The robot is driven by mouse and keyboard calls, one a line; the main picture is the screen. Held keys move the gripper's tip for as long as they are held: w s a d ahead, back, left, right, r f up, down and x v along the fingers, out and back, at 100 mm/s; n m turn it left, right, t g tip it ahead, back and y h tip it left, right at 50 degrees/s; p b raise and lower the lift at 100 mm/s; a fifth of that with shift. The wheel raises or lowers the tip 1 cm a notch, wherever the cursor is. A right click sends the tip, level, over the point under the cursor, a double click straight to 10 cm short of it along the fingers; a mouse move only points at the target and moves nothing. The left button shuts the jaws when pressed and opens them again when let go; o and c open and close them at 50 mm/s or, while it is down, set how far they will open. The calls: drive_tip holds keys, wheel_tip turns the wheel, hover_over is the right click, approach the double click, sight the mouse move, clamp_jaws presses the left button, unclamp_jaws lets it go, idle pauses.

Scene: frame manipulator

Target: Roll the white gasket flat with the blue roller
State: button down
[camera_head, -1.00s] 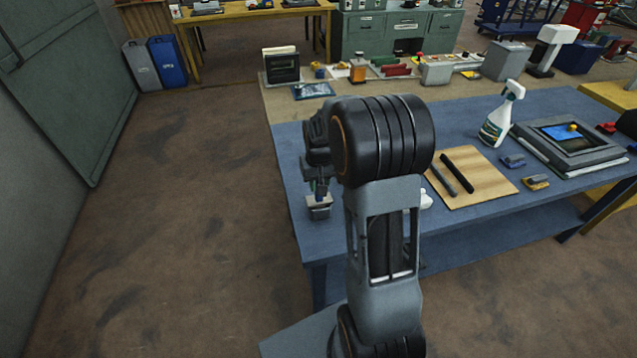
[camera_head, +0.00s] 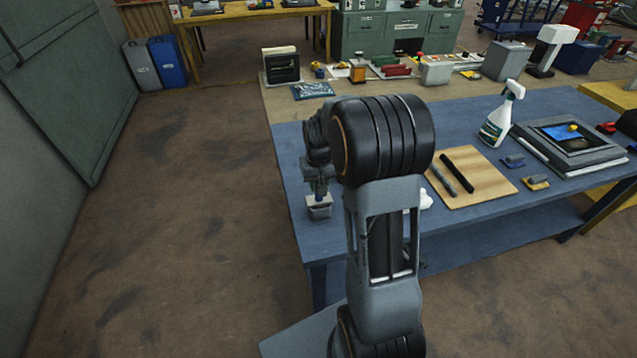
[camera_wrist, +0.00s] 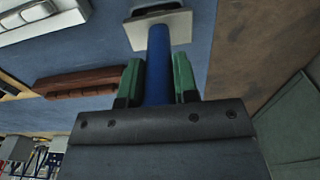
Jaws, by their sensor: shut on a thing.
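My gripper (camera_wrist: 157,85) is shut on a blue handle (camera_wrist: 158,65), which I take to be the blue roller's, between its green finger pads. The handle's far end meets a pale box-shaped holder (camera_wrist: 158,28) with a dark opening; the roller's head is not visible. In the head view my gripper (camera_head: 319,190) is right above this small holder (camera_head: 319,208), at the table's left front corner. A grey frame (camera_head: 570,148) with a dark panel lies at the table's right. A white strip (camera_head: 545,158) along its near left edge may be the gasket; I cannot tell whether it is flat.
The blue table (camera_head: 470,118) also bears a spray bottle (camera_head: 502,115), a tan board (camera_head: 470,190) with two dark bars, and small tools (camera_head: 536,182) near the frame. A white lump (camera_head: 426,200) is partly behind my arm. Clear surface lies between bottle and arm.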

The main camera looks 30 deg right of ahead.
drive_tip(key=shift+s+f+g+p, duration=0.25)
drive_tip(key=shift+f+g+p, duration=0.05)
drive_tip(key=shift+p, duration=0.25)
idle(0.7)
